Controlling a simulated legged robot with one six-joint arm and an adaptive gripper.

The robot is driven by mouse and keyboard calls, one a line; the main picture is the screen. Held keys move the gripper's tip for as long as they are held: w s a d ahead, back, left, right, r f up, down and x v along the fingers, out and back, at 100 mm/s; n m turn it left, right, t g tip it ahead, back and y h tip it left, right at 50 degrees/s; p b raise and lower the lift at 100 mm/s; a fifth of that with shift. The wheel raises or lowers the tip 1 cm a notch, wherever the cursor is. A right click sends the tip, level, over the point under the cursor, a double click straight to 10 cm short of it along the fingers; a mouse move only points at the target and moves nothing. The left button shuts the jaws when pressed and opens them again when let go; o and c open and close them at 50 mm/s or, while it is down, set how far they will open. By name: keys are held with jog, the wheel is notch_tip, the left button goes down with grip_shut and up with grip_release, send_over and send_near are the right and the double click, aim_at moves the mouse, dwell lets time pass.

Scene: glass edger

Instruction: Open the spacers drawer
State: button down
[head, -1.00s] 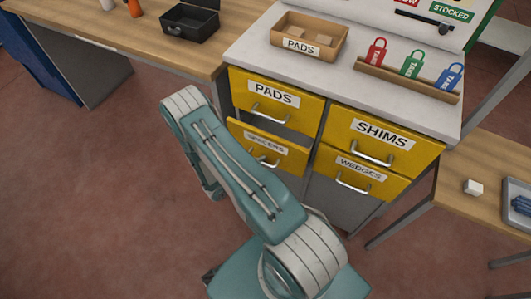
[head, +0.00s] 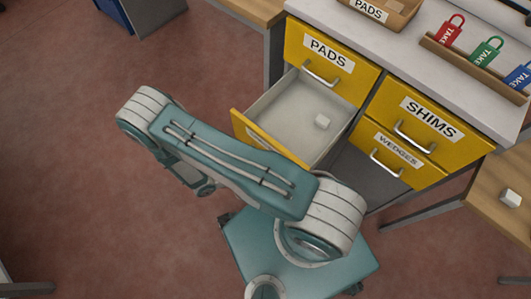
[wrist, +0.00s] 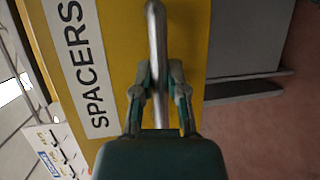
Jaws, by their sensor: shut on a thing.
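The spacers drawer (head: 278,127) is pulled well out below the pads drawer. Its grey inside shows, with a small white block (head: 322,121) lying in it. Its yellow front (head: 244,127) is partly hidden behind my arm in the head view. In the wrist view the SPACERS label (wrist: 80,55) is on the yellow front, left of the metal bar handle (wrist: 156,45). My gripper (wrist: 160,92) is shut on that handle, one finger on each side of it. The gripper is hidden in the head view.
The pads drawer (head: 322,65), shims drawer (head: 415,115) and wedges drawer (head: 395,152) are shut. A rack of coloured tags (head: 470,65) stands on the white top. A wooden table (head: 495,195) is at right. The red floor at left is clear.

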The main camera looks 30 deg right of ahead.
jog(key=shift+s+a+f, duration=0.15)
jog(key=shift+s+a, duration=0.05)
jog(key=shift+a, duration=0.1)
jog(key=c, duration=0.6)
grip_release()
jog(key=shift+c, duration=0.2)
jog(key=a+r, duration=0.2)
jog(key=a, duration=1)
jog(key=shift+w, duration=0.15)
jog(key=shift+d, duration=0.1)
